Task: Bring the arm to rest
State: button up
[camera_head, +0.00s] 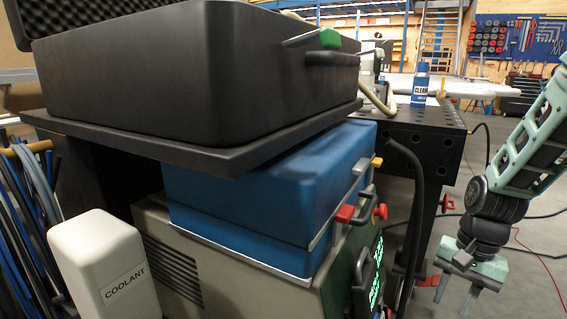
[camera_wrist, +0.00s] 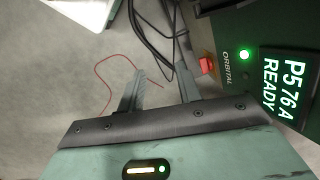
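My gripper (camera_head: 456,294) hangs at the end of my arm (camera_head: 525,150) at the right of the head view, pointing down over the grey floor. Its two fingers stand apart with nothing between them. In the wrist view my gripper (camera_wrist: 160,88) also shows open and empty, with floor and black cables behind the fingers. The gripper is to the right of the machine stack and touches nothing that I can see.
A black case (camera_head: 180,80) rests on a dark plate above a blue box (camera_head: 265,190) and a grey machine (camera_head: 200,270). A white coolant container (camera_head: 105,265) stands left. A black bench (camera_head: 425,118) stands behind. A lit panel (camera_wrist: 288,85) is right of the fingers.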

jog(key=s+a+r+n+t+h, duration=0.2)
jog(key=s+a+r+n+t, duration=0.15)
jog(key=r+n, duration=0.4)
jog(key=s+a+n+g, duration=0.1)
jog(key=s+a+n, duration=0.4)
jog(key=s+a, duration=0.3)
jog(key=s+a+n+g, duration=0.2)
jog(key=s+a+n, duration=0.25)
jog(key=a, duration=0.65)
notch_tip(320, 180, up, 32)
jog(key=p, duration=3.1)
jog(key=shift+d+f+m+y, duration=0.25)
jog(key=shift+d+m+y, duration=0.05)
jog(key=shift+m+y, duration=0.1)
